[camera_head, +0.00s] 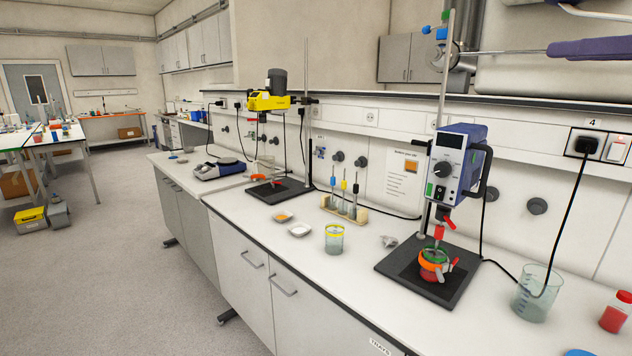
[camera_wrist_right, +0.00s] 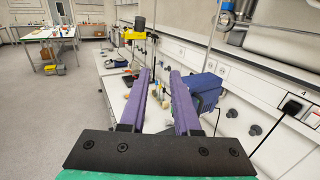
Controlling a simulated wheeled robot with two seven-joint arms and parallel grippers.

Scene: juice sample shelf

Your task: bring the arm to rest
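My right gripper (camera_head: 556,50) shows at the upper right of the head view as a purple finger raised well above the bench, pointing left. The right wrist view shows both of its purple fingers (camera_wrist_right: 160,75) apart, with nothing held between them. The rest of the right arm is cut off by the frame's edge in the head view. My left gripper and arm are not in view.
The white bench (camera_head: 258,225) carries a blue overhead stirrer (camera_head: 458,160) above an orange-and-red vessel (camera_head: 433,264), a yellow stirrer (camera_head: 268,101), a beaker (camera_head: 531,294), a lidded jar (camera_head: 334,239) and a red-filled bottle (camera_head: 615,314). The floor (camera_head: 120,260) at left is mostly clear.

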